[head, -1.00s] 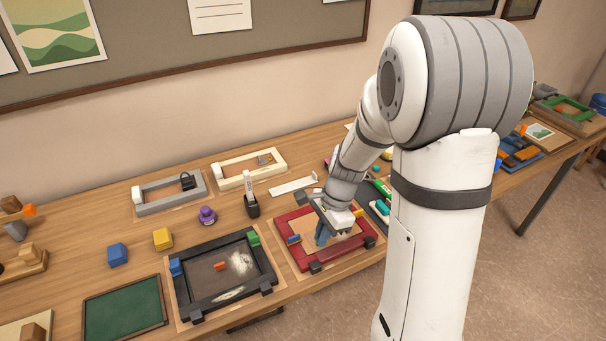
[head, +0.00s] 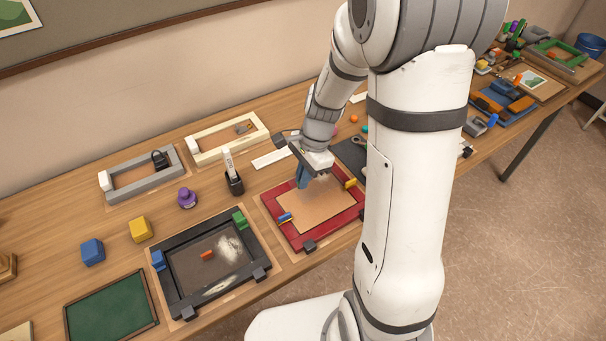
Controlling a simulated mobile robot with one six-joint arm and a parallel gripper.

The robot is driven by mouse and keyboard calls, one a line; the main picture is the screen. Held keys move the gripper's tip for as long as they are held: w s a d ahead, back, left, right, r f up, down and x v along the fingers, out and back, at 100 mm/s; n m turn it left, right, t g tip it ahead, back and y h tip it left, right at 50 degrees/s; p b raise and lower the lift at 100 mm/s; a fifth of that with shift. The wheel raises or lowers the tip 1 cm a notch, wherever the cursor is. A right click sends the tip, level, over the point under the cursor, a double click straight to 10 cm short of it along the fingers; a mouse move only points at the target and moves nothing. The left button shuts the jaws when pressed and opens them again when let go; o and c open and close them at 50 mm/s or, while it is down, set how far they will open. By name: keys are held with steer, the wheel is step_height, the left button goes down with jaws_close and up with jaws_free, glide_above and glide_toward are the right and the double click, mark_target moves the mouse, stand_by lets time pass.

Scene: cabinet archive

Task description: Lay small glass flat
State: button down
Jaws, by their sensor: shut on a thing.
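My gripper (head: 305,172) is shut at the back edge of the red frame (head: 329,238), pointing down. A thin blue piece (head: 302,179) shows at its fingers, upright and close to the frame's back rail. It may be the small glass, but it is too small to tell it surely from the fingertips. The red frame lies flat with a bare tan board (head: 312,207) inside. It has a blue tab (head: 285,217) on the left and a yellow tab (head: 350,184) on the right. I cannot tell whether the blue piece touches the frame.
A black frame (head: 179,299) with a smudged dark panel lies left of the red one. A dark cup (head: 234,184) holding a white-topped tool and a purple knob (head: 187,198) stand behind. A green board (head: 112,308) lies front left.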

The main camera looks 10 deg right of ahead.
mark_target(303, 191)
steer(key=shift+w+d+b+x, duration=0.1)
steer(key=shift+d+b+x, duration=0.1)
steer(key=shift+b+x, duration=0.65)
steer(key=shift+w+d+b+x, duration=0.1)
steer(key=shift+d+b+x, duration=0.15)
steer(key=shift+b+x, duration=0.6)
steer(key=shift+w+d+b+x, duration=0.15)
steer(key=shift+b+x, duration=0.3)
steer(key=shift+x, duration=0.7)
steer(key=shift+s+d+f, duration=0.1)
steer(key=shift+s+f, duration=0.05)
steer(key=shift+f, duration=0.2)
steer(key=shift+f+b, duration=0.35)
steer(key=c, duration=1.5)
jaws_free()
steer(key=shift+r, duration=0.1)
steer(key=shift+c, duration=0.4)
steer(key=shift+p+v, duration=2.95)
steer(key=shift+v, duration=0.55)
